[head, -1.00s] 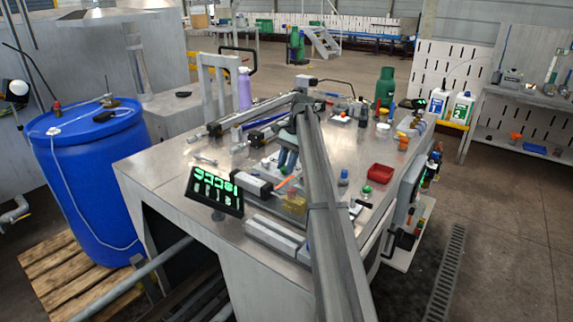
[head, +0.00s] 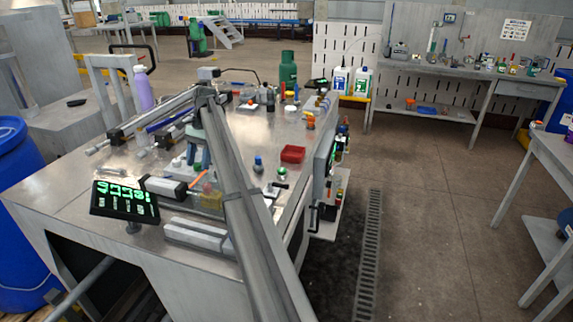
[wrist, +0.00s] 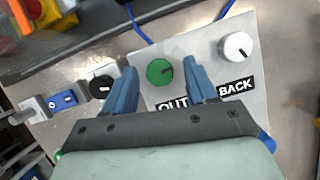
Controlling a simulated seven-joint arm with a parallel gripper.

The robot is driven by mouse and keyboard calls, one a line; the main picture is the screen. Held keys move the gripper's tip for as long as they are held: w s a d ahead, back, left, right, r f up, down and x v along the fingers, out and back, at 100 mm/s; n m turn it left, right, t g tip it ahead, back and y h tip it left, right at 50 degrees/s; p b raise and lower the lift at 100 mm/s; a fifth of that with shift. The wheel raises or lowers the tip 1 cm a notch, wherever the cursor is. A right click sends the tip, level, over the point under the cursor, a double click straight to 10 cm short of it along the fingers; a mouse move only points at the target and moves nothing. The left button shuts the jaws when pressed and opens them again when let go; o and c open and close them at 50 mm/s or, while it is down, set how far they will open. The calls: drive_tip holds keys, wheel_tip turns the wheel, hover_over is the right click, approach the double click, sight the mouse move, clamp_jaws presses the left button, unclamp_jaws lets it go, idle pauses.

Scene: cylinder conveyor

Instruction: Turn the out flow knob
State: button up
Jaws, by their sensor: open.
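A green round knob (wrist: 159,71) with a dark slot sits on a light panel (wrist: 205,75) above a partly hidden label reading OUT, in the wrist view. My gripper (wrist: 161,75) has two blue fingers spread apart, one on each side of the green knob in the picture. Whether they touch it or how far above it they are, I cannot tell. A pale grey knob (wrist: 236,47) sits at the right of the same panel, by a label reading BACK. In the head view my gripper (head: 197,157) points down over the equipment on the metal table (head: 120,175); the knob is hard to make out there.
A black knob (wrist: 101,87) and a blue switch (wrist: 63,99) lie left of the panel. On the table are a display with green digits (head: 125,200), a red tray (head: 293,154) and several bottles. A blue barrel (head: 20,210) stands at left.

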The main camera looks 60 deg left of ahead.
drive_tip(key=m, duration=0.1)
drive_tip(key=m+y, duration=0.1)
drive_tip(key=m, duration=0.1)
drive_tip(key=m+g, duration=0.1)
drive_tip(key=shift+d+m+y, duration=0.25)
drive_tip(key=shift+m+y, duration=0.15)
drive_tip(key=m, duration=0.2)
drive_tip(key=m+y, duration=0.1)
drive_tip(key=m, duration=0.1)
drive_tip(key=shift+d+y, duration=0.15)
drive_tip(key=shift+y, duration=0.15)
drive_tip(key=m+y, duration=0.1)
drive_tip(key=m, duration=0.2)
drive_tip(key=m+t+y, duration=0.1)
drive_tip(key=m, duration=0.3)
drive_tip(key=shift+s+d, duration=0.1)
drive_tip(key=shift+d, duration=0.05)
drive_tip(key=shift+r+m+y, duration=0.3)
drive_tip(key=shift+r, duration=0.1)
drive_tip(key=v, duration=1.3)
drive_tip(key=w+d+f+n+t, duration=0.1)
drive_tip(key=w+d+f, duration=0.2)
drive_tip(key=w, duration=0.6)
drive_tip(key=w+d+f+n+t, duration=0.1)
drive_tip(key=w+d+f, duration=0.3)
drive_tip(key=w+f, duration=0.3)
drive_tip(key=w+d+f+n+t, duration=0.1)
drive_tip(key=w+d+f, duration=0.3)
drive_tip(key=w, duration=0.7)
drive_tip(key=shift+f, duration=0.6)
